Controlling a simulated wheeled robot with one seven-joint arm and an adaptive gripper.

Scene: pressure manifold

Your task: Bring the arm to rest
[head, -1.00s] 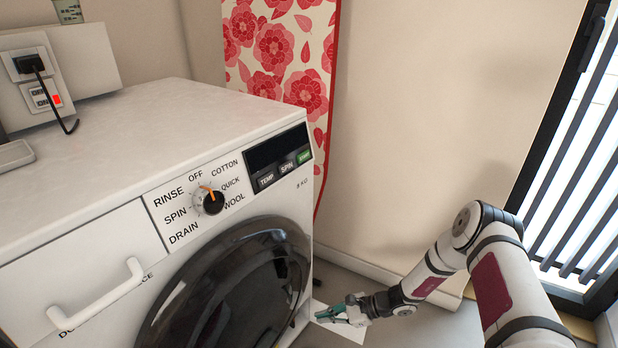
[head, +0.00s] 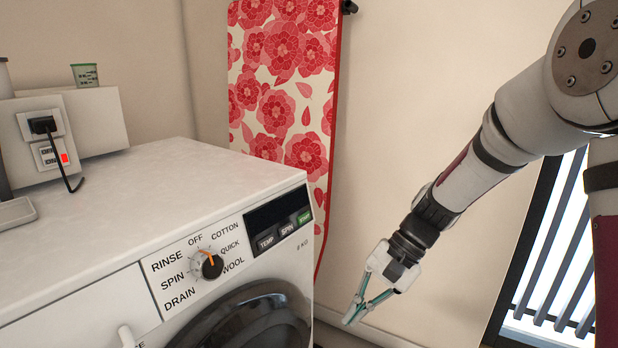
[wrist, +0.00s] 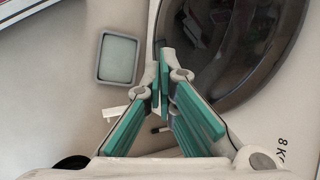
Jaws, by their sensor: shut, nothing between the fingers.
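My gripper (head: 352,322) hangs at the end of my arm, to the right of the washing machine (head: 130,205) in the head view. Its teal-padded fingers point down and come together at the tips, with nothing held. In the wrist view my gripper (wrist: 160,85) also shows shut and empty, in front of the machine's front face and dark round door (wrist: 235,50). My arm reaches in from the upper right. It stands clear of the machine in the head view.
The dial (head: 212,265) and control panel sit on the machine's front. An ironing board with a red floral cover (head: 285,90) leans against the wall behind. A slatted window (head: 550,260) is at the right. A plug and socket (head: 45,128) are at the left.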

